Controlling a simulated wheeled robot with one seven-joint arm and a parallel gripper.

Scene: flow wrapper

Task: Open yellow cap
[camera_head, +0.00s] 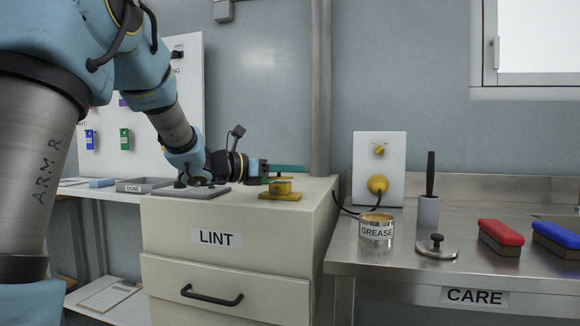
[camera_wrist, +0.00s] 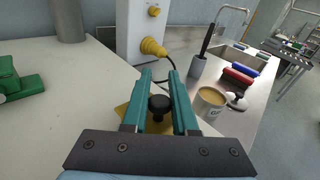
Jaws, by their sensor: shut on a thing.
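The yellow cap (camera_head: 280,187) sits on a flat yellow base (camera_head: 280,196) on top of the cream cabinet marked LINT. A black knob (camera_wrist: 160,104) shows between my teal fingers in the wrist view, with part of the yellow base (camera_wrist: 124,112) below it. My gripper (camera_head: 287,168) reaches in from the left, level, just above the cap. It is shut on the black knob. The fingers and knob hide most of the cap in the wrist view, and I cannot tell whether the cap is raised.
A grey plate (camera_head: 200,192) lies under my wrist. A green block (camera_wrist: 20,82) stands at left in the wrist view. On the steel counter are a GREASE tin (camera_head: 376,230), a knobbed lid (camera_head: 436,248), and red (camera_head: 501,234) and blue (camera_head: 556,240) brushes. A white panel (camera_head: 379,150) stands behind.

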